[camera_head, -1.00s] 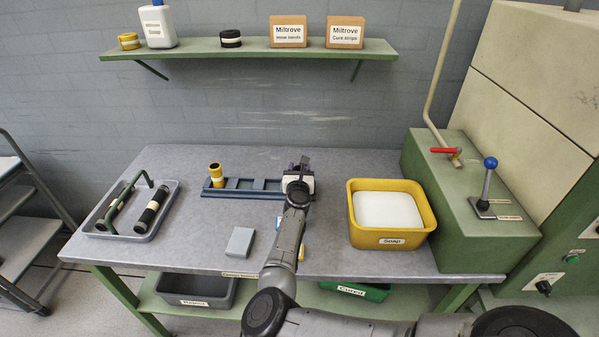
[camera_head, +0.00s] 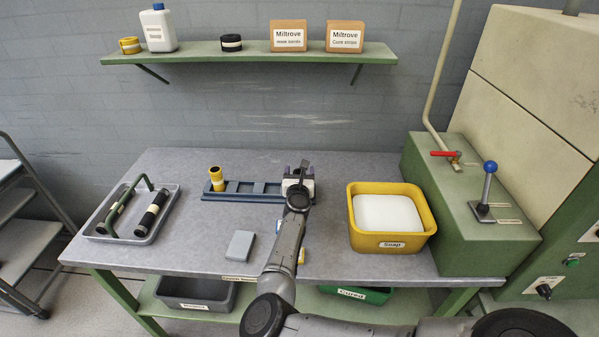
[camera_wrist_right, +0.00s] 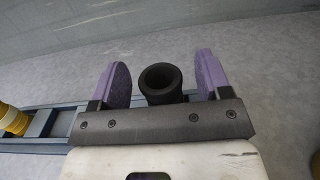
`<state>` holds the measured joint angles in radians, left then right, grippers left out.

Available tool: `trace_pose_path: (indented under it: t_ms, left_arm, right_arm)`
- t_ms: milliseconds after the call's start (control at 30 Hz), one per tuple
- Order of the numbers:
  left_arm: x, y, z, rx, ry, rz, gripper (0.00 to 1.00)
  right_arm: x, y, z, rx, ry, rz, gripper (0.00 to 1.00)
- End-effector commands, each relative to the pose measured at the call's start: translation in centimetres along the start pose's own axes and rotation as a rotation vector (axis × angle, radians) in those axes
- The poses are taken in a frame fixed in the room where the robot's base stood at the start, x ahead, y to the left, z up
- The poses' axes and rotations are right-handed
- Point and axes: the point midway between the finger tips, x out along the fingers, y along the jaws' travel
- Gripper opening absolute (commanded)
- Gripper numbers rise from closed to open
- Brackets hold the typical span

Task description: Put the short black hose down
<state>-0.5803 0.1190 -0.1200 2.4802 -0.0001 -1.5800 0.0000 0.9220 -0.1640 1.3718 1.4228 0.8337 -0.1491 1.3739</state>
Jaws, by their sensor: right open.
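The short black hose (camera_wrist_right: 160,82) shows in the right wrist view as a dark, open-ended tube. It is between the two purple fingers of my right gripper (camera_wrist_right: 164,72), with a visible gap on each side. The gripper is open. In the head view my right gripper (camera_head: 299,172) is over the right end of the blue rack (camera_head: 240,197), and the hose cannot be made out clearly behind it. How the hose's lower end rests is hidden. My left gripper is not in view.
A yellow tube (camera_head: 215,178) stands in the rack's left end. A grey tray (camera_head: 115,237) with dark hoses lies at the left. A grey block (camera_head: 240,245) lies in front of the rack. The yellow Soap bin (camera_head: 380,239) stands to the right.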

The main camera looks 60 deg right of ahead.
Motion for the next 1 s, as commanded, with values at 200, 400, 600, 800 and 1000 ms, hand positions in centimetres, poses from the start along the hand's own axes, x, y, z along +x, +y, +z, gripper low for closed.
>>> trace_pose_path:
  t_ms: [200,400,600,800,1000]
  left_arm:
    - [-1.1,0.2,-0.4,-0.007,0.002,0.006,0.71]
    - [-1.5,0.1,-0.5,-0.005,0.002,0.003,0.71]
    - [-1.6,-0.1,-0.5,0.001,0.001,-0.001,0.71]
    - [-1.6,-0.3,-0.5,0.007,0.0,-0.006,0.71]
    - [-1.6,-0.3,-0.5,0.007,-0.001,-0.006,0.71]
  right_arm:
    - [-3.5,0.1,0.0,-0.001,0.003,0.002,0.71]
    - [-5.8,0.1,0.0,-0.001,0.002,0.001,0.71]
    - [-6.8,0.0,0.0,0.001,0.001,0.001,0.71]
    - [-6.8,0.0,-0.1,0.0,0.001,0.001,0.71]
    - [-6.8,0.0,-0.1,0.0,0.001,0.001,0.71]
